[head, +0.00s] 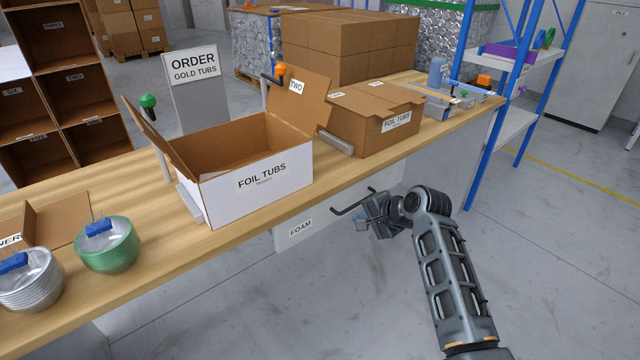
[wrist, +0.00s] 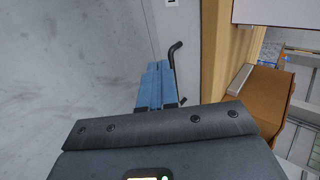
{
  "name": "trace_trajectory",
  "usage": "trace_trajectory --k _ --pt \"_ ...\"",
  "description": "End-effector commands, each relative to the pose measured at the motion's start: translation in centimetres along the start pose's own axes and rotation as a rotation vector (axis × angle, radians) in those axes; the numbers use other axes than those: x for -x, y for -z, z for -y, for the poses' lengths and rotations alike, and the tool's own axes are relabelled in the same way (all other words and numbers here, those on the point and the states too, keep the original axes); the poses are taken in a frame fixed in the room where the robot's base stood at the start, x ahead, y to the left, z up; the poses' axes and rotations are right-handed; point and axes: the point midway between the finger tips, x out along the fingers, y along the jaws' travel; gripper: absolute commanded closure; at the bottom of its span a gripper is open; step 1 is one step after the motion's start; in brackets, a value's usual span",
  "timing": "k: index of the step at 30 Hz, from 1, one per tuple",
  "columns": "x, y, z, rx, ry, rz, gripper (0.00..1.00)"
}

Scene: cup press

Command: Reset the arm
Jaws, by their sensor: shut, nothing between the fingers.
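My gripper (head: 366,222) is off the front edge of the workbench, at the end of my dark grey arm. Its blue fingers lie side by side, shut and empty, in the wrist view (wrist: 158,68). A black bar handle (head: 352,204) on the pale bench front shows just behind the gripper. In the wrist view the handle (wrist: 174,54) shows right beside the fingers; I cannot tell whether they touch.
Blue shelving (head: 480,150) stands right. Floor (head: 560,250) right of my arm is clear.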

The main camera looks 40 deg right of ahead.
Motion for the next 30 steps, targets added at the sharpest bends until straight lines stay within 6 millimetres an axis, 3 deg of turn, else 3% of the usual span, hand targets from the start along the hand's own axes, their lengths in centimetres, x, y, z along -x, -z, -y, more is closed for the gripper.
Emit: trace_trajectory --k 8,11,16,23,30 --pt "0.1 -0.2 -0.5 0.01 -0.002 -0.004 1.0" --pt "0.2 -1.1 -2.3 0.05 -0.005 -0.022 1.0" --pt "1.6 -4.1 -7.7 0.207 -0.002 -0.084 1.0" --pt "5.8 -8.6 -14.2 0.474 0.019 -0.165 1.0" --pt "12.3 -13.3 -18.9 0.753 0.064 -0.226 1.0"
